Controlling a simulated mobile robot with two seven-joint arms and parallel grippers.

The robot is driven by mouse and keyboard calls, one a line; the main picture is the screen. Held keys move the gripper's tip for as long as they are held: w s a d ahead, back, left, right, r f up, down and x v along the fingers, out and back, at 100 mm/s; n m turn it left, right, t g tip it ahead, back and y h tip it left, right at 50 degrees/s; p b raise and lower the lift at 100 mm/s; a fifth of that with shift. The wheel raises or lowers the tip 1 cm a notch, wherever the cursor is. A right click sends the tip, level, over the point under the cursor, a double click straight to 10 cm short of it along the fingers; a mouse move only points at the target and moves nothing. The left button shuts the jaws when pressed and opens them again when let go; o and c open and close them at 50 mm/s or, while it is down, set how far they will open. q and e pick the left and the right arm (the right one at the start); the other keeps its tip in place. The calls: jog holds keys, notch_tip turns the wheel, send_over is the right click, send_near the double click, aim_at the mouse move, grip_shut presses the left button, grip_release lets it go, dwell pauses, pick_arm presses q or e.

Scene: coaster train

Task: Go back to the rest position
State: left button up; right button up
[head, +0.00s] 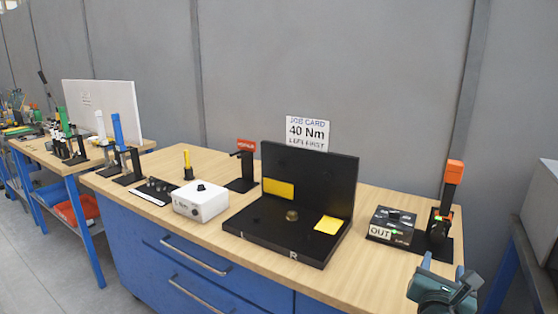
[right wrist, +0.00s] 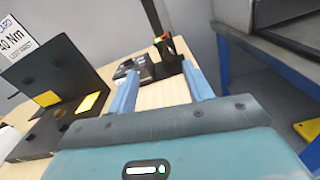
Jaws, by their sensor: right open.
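My right gripper (head: 444,268) is at the lower right of the head view, by the front right edge of the wooden bench top (head: 395,275). In the right wrist view its two blue fingers (right wrist: 160,85) stand wide apart with nothing between them. The gripper appears apart from both. My left gripper is not in view.
A black L-shaped fixture (head: 310,180) with yellow patches stands mid-bench, a job card (head: 307,133) behind it. A white box (head: 201,202) is to its left. A grey cabinet on a blue frame (right wrist: 270,25) stands right of the bench. Bare wood lies along the front right.

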jog(key=s+a+f+m+g+y, duration=0.4)
jog(key=s+f+m+g, duration=0.2)
jog(key=s+f+m, duration=0.65)
jog(key=s+a+f+m+g+y, duration=0.2)
jog(key=s+a+m+g+y, duration=0.15)
jog(key=s+m, duration=0.4)
jog(key=s+a+f+m+g+y, duration=0.2)
jog(key=s+a+f+m, duration=0.15)
jog(key=s+m, duration=0.4)
jog(key=w+a+f+n+t+y, duration=0.2)
jog(key=w+a+f+t+y, duration=0.1)
jog(key=a+t, duration=0.4)
jog(key=shift+w+a+f+p, duration=0.45)
jog(key=shift+w+f, duration=0.35)
jog(key=shift+f, duration=0.25)
jog(key=shift+n, duration=0.25)
jog(key=shift+c, duration=0.2)
